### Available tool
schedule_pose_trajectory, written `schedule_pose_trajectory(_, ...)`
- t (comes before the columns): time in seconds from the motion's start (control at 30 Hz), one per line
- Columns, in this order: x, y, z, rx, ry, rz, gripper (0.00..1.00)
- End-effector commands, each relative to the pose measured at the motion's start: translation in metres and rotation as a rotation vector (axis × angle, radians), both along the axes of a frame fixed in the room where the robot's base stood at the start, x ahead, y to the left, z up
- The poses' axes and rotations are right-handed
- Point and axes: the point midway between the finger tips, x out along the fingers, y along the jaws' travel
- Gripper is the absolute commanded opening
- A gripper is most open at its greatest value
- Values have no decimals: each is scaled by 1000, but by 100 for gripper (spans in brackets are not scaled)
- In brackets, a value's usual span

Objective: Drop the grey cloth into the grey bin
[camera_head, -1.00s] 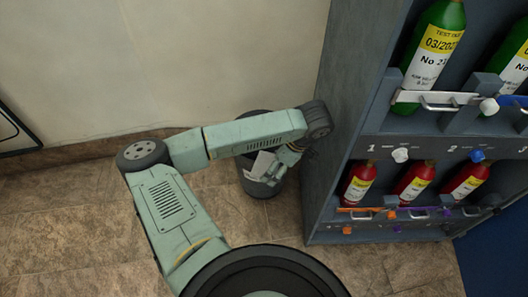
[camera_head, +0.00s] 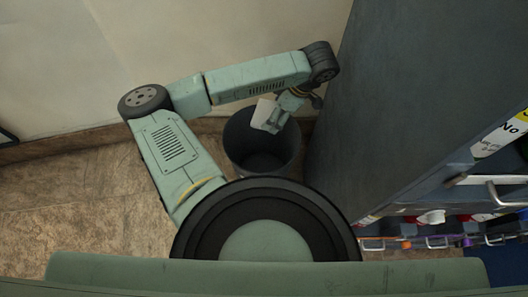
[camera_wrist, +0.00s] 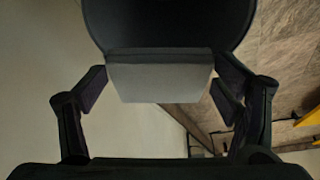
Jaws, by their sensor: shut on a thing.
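The grey cloth (camera_head: 265,113) is a small, light grey folded piece held at the end of my arm in the head view. My gripper (camera_head: 282,117) is shut on it, over the upper part of the bin's opening as seen from above. In the wrist view the cloth (camera_wrist: 160,80) sits between the two fingers of my gripper (camera_wrist: 160,88). The dark grey bin (camera_head: 262,172) stands on the floor below, its round mouth open upward. In the wrist view the bin (camera_wrist: 168,22) shows behind the cloth. The bin's inside looks dark and empty.
A tall blue-grey cabinet (camera_head: 395,100) stands close to the right of the bin, with bottles and coloured tags at its front. A beige wall (camera_head: 110,60) is behind. Tiled floor (camera_head: 75,200) is free to the left.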

Motion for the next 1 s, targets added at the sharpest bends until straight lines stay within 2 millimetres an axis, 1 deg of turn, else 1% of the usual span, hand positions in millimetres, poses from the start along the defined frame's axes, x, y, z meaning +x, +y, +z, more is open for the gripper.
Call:
schedule_pose_trajectory(0.03, -1, 0, -9, -1, 2, 1, 60)
schedule_pose_trajectory(0.2, -1, 0, -30, -1, 3, 0, 60)
schedule_pose_trajectory(0.4, 0, 0, -48, -1, 1, 0, 60)
schedule_pose_trajectory(0.53, 0, 0, -52, 0, 1, -1, 60)
schedule_pose_trajectory(0.8, 0, 0, -53, 1, 0, -1, 60)
schedule_pose_trajectory(0.83, 0, 0, -53, 1, 0, -1, 83)
schedule_pose_trajectory(1.0, 0, 0, -53, 1, 0, -1, 94)
